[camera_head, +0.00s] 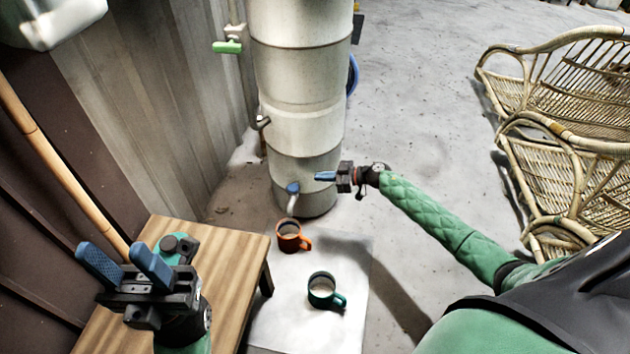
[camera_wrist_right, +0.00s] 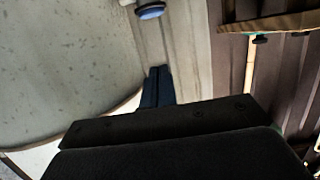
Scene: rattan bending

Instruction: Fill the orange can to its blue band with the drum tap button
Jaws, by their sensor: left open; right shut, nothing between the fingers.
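The orange can (camera_head: 284,242), a mug with a handle, stands upright on a pale mat below the tap spout (camera_head: 291,206) of the tall pale drum (camera_head: 305,130). The blue tap button (camera_head: 292,188) sits low on the drum, and a blue round end shows at the top of the right wrist view (camera_wrist_right: 150,11). My right gripper (camera_head: 318,176) is shut and empty, just right of the button and apart from it. My left gripper (camera_head: 124,262) is open and empty above the wooden table.
The wooden table (camera_head: 233,277) is at left. A green-handled valve (camera_head: 228,47) is on a wall pipe. Rattan chairs (camera_head: 560,100) stand at right.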

